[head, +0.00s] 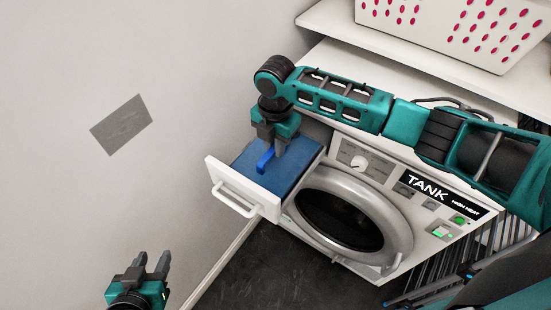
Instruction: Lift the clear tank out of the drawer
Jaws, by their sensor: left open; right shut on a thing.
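The drawer (222,187) of the dryer stands pulled out at the dryer's upper left, with a white front and a white bar handle. The tank (290,172) lies in it and shows as a blue, see-through top filling the drawer; its sides are hidden by the drawer. A bright blue grip (265,161) stands up from the tank's top. My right gripper (271,149) points down over the tank and is shut on this grip. My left gripper (154,262) is open and empty, low at the left, well away from the drawer.
The dryer (405,195) has a round door, a dial and a "TANK" display. A shelf (430,42) with a white basket (455,25) hangs above it. A wall with a grey plate (121,124) is close on the left. Dark floor is free in front.

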